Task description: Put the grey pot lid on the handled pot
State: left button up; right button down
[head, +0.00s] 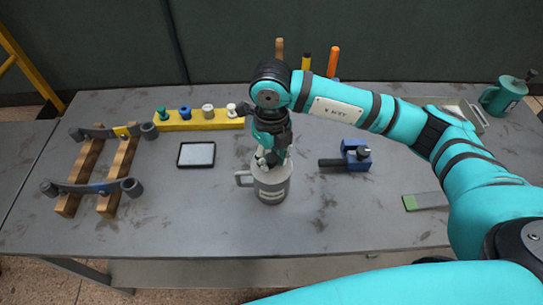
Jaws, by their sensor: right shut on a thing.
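The grey handled pot (271,190) stands upright on the table near the middle, its handle on the left and a pale label on its front. My right gripper (269,158) points down at the pot's mouth and is shut on the grey pot lid, which is mostly hidden by the fingers. The lid is at the level of the pot's rim; I cannot tell whether it rests on it. My left gripper is not in view.
Left are wooden bars with dark curved brackets (95,187). Behind are a yellow rack of knobs (200,122) and a small framed tablet (197,154). The front table is clear.

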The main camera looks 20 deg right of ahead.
aim_at(271, 158)
jog(key=shift+f+b, duration=0.25)
jog(key=shift+b, duration=0.05)
jog(key=shift+c, duration=0.6)
grip_release()
jog(key=shift+r+p, duration=2.2)
jog(key=shift+r, duration=1.85)
